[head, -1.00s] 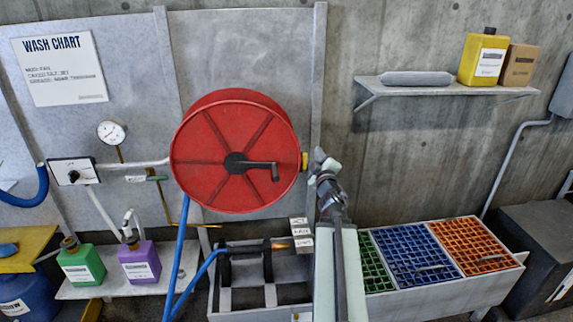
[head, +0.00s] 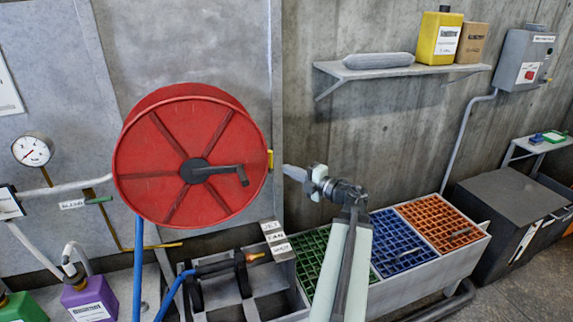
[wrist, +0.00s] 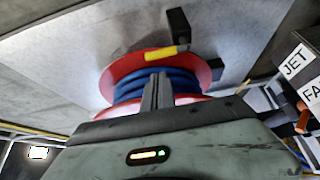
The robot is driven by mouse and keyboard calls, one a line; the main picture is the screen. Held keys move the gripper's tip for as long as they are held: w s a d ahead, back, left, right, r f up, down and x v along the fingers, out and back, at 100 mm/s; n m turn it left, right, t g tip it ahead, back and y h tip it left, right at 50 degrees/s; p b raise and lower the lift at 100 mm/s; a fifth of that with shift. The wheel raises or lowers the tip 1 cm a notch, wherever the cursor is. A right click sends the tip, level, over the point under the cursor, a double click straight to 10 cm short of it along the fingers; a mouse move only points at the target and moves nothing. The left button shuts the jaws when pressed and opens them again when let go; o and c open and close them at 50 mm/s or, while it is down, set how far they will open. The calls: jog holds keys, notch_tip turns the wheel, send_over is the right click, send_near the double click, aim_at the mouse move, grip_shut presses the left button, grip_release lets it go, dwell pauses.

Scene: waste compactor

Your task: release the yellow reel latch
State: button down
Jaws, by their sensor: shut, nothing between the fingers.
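The yellow reel latch (head: 270,159) is a small tab at the right rim of the red hose reel (head: 150,150). In the wrist view the latch (wrist: 160,53) is a yellow bar by the reel's red flange, beyond the fingers, with a dark block above it. My gripper (head: 287,171) is shut and empty, pointing left at the reel's right edge. In the head view its tip is just right of and slightly below the latch, with a small gap in the picture. In the wrist view my gripper (wrist: 157,92) shows its fingers together in front of the blue hose (wrist: 130,88).
A black crank (head: 225,170) sticks out from the reel's face. Nozzle labels (head: 276,240) stand below. A bin with green, blue and orange grates (head: 440,225) lies at lower right. The wall behind my gripper is bare.

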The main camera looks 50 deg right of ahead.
aim_at(269, 160)
jog(key=w, duration=0.8)
jog(key=shift+w+a, duration=0.2)
jog(key=shift+w, duration=0.2)
